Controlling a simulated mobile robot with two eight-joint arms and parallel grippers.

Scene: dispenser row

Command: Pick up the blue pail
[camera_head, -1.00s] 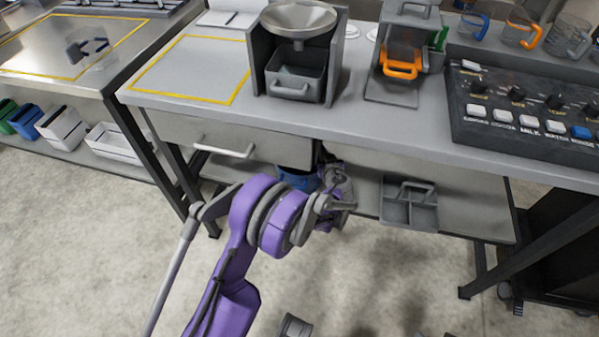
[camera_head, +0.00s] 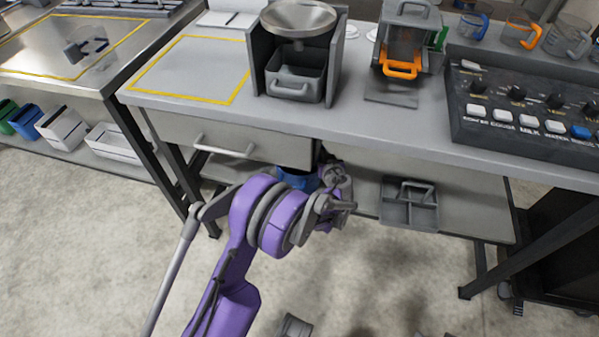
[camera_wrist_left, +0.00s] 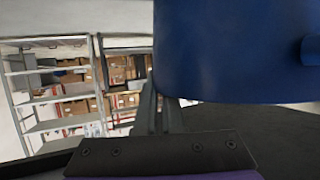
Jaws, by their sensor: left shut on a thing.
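The blue pail (camera_head: 298,180) is under the counter, below the drawer, and mostly hidden by my purple left arm and the counter. In the left wrist view the blue pail (camera_wrist_left: 235,50) fills the upper right, very close, with a round blue stub at its right edge. My left gripper (camera_head: 326,160) is beside the pail under the counter edge, its fingertips hard to make out. In the wrist view the left gripper's fingers (camera_wrist_left: 158,110) are close together at the pail's left side, shut on it. The exact grip point is hidden.
The counter (camera_head: 390,130) and a drawer (camera_head: 225,140) lie above the pail. A grey divided caddy (camera_head: 410,208) is on the lower shelf to the right. A hopper (camera_head: 299,20) and a button panel (camera_head: 525,105) are on the counter.

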